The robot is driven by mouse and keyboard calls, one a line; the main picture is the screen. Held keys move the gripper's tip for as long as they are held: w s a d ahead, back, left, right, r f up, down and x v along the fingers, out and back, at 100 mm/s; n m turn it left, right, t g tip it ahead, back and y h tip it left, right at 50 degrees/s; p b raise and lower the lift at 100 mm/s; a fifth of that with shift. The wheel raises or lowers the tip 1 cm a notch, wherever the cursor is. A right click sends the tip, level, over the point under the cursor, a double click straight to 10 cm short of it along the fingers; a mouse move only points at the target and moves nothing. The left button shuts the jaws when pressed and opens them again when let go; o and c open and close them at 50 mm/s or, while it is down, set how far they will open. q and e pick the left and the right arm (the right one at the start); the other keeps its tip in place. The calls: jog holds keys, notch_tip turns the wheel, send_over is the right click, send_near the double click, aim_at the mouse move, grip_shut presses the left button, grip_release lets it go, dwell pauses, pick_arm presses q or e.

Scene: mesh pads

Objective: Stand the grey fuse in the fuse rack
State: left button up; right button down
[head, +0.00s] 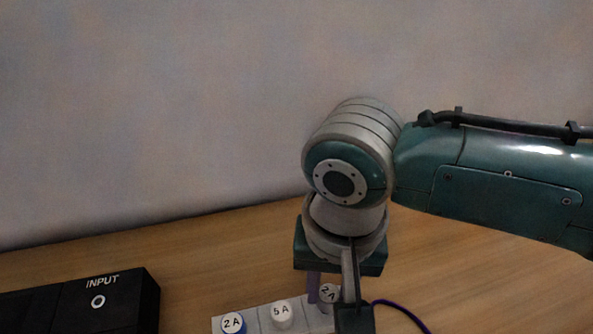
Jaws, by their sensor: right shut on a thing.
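My right gripper (333,303) points down at the bottom of the head view, right of centre. It is shut on a pale grey fuse (328,292), whose round top with a tilted mark, seemingly "2A", shows between the fingers. The fuse rack (258,322) is a light grey block at the bottom edge, cut off by the frame. The held fuse is over or at the rack's right part. The gripper and the frame edge hide its lower end, so I cannot tell whether it is seated. My left gripper is not in view.
A blue fuse marked 2A (233,323) and a white fuse marked 5A (281,313) stand in the rack. A black box marked INPUT (98,300) is at left. A purple cable (402,312) lies at right. The wooden table (225,245) is bare behind the rack, up to the wall.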

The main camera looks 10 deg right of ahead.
aim_at(328, 295)
jog(key=shift+f+b, duration=0.35)
jog(key=shift+f, duration=0.35)
jog(key=c, duration=0.5)
grip_release()
jog(key=shift+r, duration=0.1)
notch_tip(328, 295, up, 9)
jog(key=p, duration=0.3)
jog(key=shift+r, duration=0.45)
